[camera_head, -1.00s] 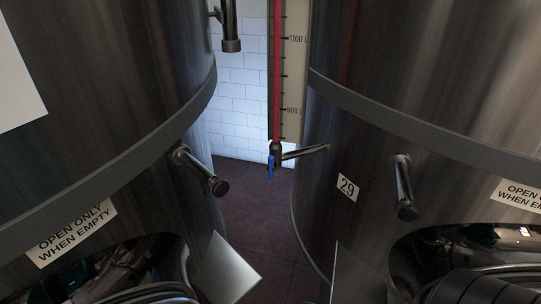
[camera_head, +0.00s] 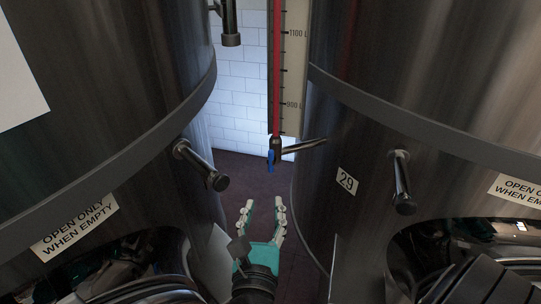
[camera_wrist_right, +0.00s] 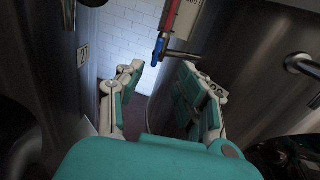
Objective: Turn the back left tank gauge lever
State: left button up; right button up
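The blue gauge lever (camera_head: 271,160) hangs down at the bottom of a red gauge tube (camera_head: 277,70), beside a metal pipe (camera_head: 305,147) running to the right tank. It also shows in the right wrist view (camera_wrist_right: 158,50), beyond my fingers. My right gripper (camera_head: 262,212) is open and empty, with teal and white fingers pointing up. In the head view it is below the lever and apart from it. In the wrist view the lever appears between and above the fingertips. My left gripper is not in view.
Two large steel tanks, a left one (camera_head: 100,80) and a right one (camera_head: 430,70), flank a narrow gap with dark floor. Metal spouts stick out from the left tank (camera_head: 201,167) and the right tank (camera_head: 402,182). A white tiled wall (camera_head: 240,95) stands behind.

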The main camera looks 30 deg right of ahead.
aim_at(271, 155)
jog(key=p+x, duration=0.3)
jog(key=x, duration=1.4)
jog(key=shift+d, duration=0.15)
jog(key=shift+c, duration=0.4)
grip_shut()
